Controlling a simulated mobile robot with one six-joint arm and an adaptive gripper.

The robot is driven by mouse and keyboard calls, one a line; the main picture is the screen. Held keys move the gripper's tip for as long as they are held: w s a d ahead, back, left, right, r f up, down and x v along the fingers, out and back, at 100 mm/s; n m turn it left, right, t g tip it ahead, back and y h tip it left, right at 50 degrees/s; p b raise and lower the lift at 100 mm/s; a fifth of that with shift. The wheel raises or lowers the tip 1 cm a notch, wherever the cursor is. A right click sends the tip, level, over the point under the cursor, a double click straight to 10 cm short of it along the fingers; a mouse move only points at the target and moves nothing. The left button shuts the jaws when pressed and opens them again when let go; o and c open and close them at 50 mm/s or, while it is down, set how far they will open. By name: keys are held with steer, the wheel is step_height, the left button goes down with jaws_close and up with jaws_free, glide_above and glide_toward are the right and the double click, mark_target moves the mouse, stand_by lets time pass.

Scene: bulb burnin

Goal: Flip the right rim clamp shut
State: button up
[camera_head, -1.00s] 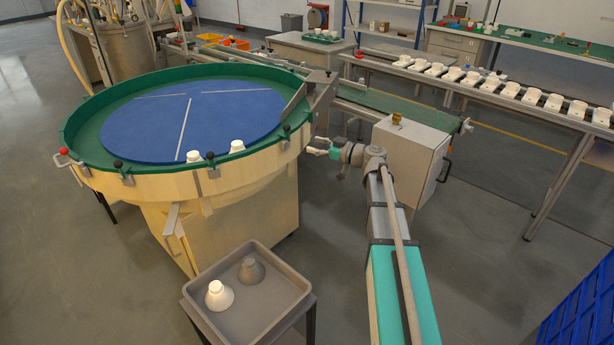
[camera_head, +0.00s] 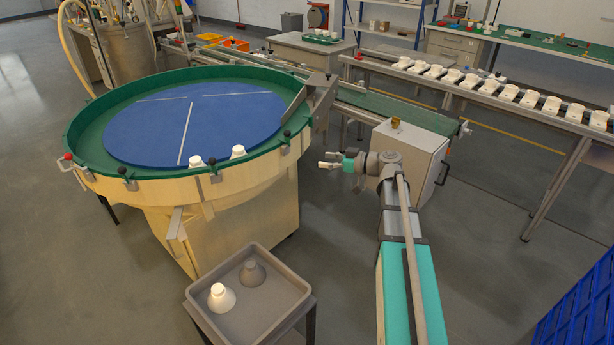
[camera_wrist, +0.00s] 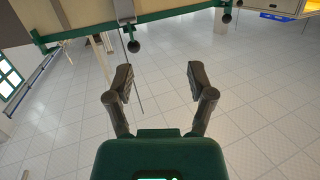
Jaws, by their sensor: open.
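The round feeder bowl (camera_head: 150,187) has a green rim with small clamps. The right rim clamp (camera_head: 287,134), with a black knob, stands upright at the rim's right side; whether it is latched is too small to tell. Other black-knobbed clamps stand at the front (camera_head: 214,167) and front left (camera_head: 125,172). A red-knobbed clamp (camera_head: 68,157) sticks outward at the far left. My gripper (camera_head: 321,160) is open and empty, right of the bowl and apart from it. In the wrist view its fingers (camera_wrist: 159,75) are spread over bare floor, with two black knobs (camera_wrist: 133,46) (camera_wrist: 227,17) beyond.
A grey metal box (camera_head: 410,160) stands close behind and right of my gripper. A chute (camera_head: 318,98) crosses the rim above the right clamp. A grey tray (camera_head: 285,268) with two bulb-like pieces stands at the front. Two white pieces (camera_head: 238,152) sit inside the rim.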

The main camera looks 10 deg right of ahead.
steer(key=s+a+r+m+g+h+p, duration=0.3)
steer(key=s+a+g+h+p, duration=0.1)
steer(key=s+p, duration=0.4)
steer(key=s+a+r+m+g+h+p, duration=0.2)
steer(key=s+a+m+g+h+p, duration=0.2)
steer(key=s+p, duration=0.4)
steer(key=a+h+p, duration=0.1)
steer(key=a+p, duration=0.1)
steer(key=p, duration=0.1)
steer(key=shift+a+r+p, duration=0.15)
steer(key=shift+r+p, duration=0.2)
steer(key=shift+r, duration=0.05)
stand_by(0.4)
stand_by(0.5)
steer(key=shift+s+d+m+g+h+p, duration=0.25)
steer(key=shift+s+m+h, duration=0.25)
steer(key=shift+s+h, duration=0.3)
steer(key=shift+s+d+m+g+h+p, duration=0.1)
steer(key=shift+s+d+m+g+h, duration=0.15)
steer(key=shift+s+m+h, duration=0.5)
steer(key=shift+s+d+m+g+h+p, duration=0.25)
steer(key=shift+s+h, duration=0.3)
steer(key=shift+s, duration=0.55)
